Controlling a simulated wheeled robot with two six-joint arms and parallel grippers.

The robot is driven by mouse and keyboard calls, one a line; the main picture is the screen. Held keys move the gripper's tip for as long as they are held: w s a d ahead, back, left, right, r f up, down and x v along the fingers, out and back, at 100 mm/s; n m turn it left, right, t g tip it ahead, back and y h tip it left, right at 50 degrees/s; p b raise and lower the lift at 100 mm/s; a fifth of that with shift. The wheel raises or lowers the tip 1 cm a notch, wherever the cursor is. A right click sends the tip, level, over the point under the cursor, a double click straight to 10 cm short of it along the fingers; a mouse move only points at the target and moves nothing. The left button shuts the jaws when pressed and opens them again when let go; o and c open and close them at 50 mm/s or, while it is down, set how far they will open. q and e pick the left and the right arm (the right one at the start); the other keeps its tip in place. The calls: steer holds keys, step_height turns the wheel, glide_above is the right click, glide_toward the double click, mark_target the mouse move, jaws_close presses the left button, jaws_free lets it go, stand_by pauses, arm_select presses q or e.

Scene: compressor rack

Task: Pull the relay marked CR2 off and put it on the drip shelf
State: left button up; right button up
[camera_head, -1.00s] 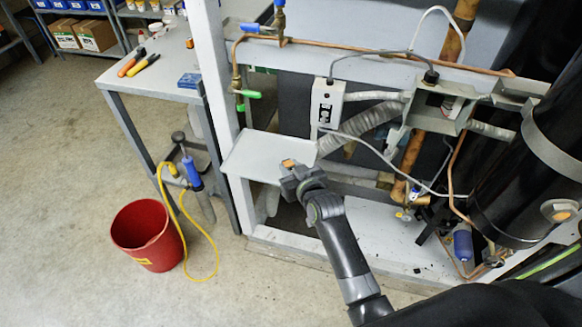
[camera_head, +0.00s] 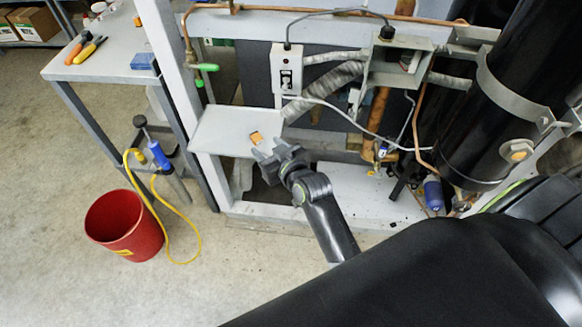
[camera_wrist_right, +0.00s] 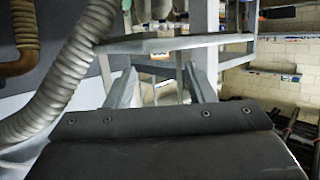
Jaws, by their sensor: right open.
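A small orange block (camera_head: 256,137), which looks like the relay, lies on the light grey drip shelf (camera_head: 215,133) near its right front part. Any CR2 mark on it is too small to read. My right gripper (camera_head: 267,158) is open and empty, just in front of the shelf, with its fingertips a little apart from the block. In the right wrist view, the two fingers (camera_wrist_right: 160,90) are spread with nothing gripped between them, and the shelf (camera_wrist_right: 180,43) shows edge-on beyond them. My left gripper is out of view.
A grey switch box (camera_head: 289,68) and an open-fronted housing (camera_head: 400,70) are above the shelf, with ribbed hose (camera_head: 325,92) and copper pipes nearby. A white post (camera_head: 172,75) stands left of the shelf. A red bucket (camera_head: 125,225) stands on the floor.

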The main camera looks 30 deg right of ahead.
steer(key=v, duration=1.1)
steer(key=shift+s, duration=0.25)
steer(key=shift+r, duration=0.1)
steer(key=s+d+f+m+g+h+p, duration=0.1)
steer(key=s+f+g, duration=0.25)
steer(key=f, duration=1.05)
steer(key=s+d+f+g+p, duration=0.1)
steer(key=s+f+g, duration=0.25)
steer(key=f, duration=1.05)
steer(key=s+d+f+g, duration=0.2)
steer(key=s+f, duration=0.3)
steer(key=s, duration=0.4)
steer(key=s+d+f+g+h+p, duration=0.1)
steer(key=s+d+f, duration=0.3)
steer(key=s, duration=0.5)
steer(key=s+d+f+g, duration=0.3)
steer(key=s+f, duration=0.4)
steer(key=s, duration=0.2)
steer(key=shift+s+m+h, duration=0.3)
steer(key=shift+m, duration=0.1)
